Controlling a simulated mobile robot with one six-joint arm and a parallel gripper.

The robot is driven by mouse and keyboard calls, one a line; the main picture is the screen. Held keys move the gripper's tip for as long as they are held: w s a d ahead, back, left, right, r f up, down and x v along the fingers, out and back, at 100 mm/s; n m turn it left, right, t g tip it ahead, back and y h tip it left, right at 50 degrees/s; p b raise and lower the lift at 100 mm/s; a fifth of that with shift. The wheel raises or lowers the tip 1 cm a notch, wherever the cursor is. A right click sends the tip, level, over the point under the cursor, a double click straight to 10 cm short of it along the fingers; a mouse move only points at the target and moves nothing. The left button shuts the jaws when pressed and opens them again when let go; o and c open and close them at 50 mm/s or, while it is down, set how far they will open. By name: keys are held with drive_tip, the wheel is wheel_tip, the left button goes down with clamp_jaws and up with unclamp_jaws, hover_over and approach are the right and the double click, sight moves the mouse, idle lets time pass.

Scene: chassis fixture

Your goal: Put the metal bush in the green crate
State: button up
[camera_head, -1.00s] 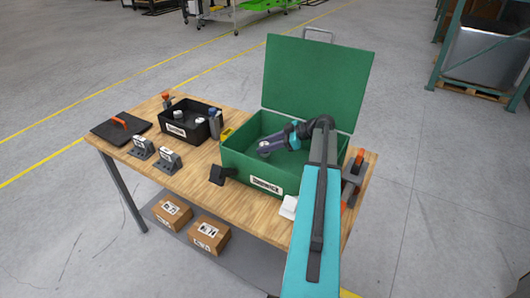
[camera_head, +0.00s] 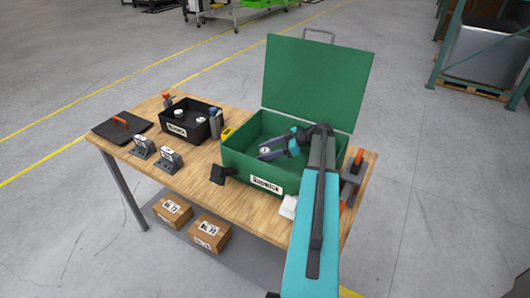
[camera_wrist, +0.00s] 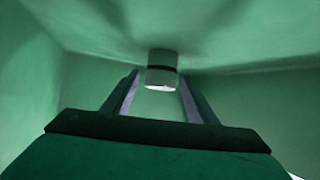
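The green crate (camera_head: 237,161) stands on the table with its lid raised at the back. My gripper (camera_head: 268,153) reaches down inside it. In the wrist view my gripper (camera_wrist: 159,74) has its two fingers spread apart. The metal bush (camera_wrist: 162,61), a short pale cylinder with a dark band, is just beyond and between the fingertips, with a visible gap on each side. It also shows in the head view as a small pale bush (camera_head: 265,150) inside the crate. I cannot tell exactly how it rests on the crate floor.
A black box (camera_head: 178,130) with pale round parts stands left of the crate. Two grey fixtures (camera_head: 168,160) and a dark board with an orange handle (camera_head: 121,127) lie further left. An orange-handled tool (camera_head: 355,165) is close by the crate's right side.

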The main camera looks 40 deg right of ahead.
sight(268, 150)
drive_tip(key=shift+s+d, duration=0.1)
drive_tip(key=b+v, duration=0.2)
drive_tip(key=v, duration=0.4)
drive_tip(key=shift+d+b, duration=0.1)
drive_tip(key=shift+b, duration=0.25)
drive_tip(key=shift+s+d+r, duration=0.25)
drive_tip(key=shift+s+r, duration=0.1)
drive_tip(key=shift+s, duration=0.05)
idle(0.5)
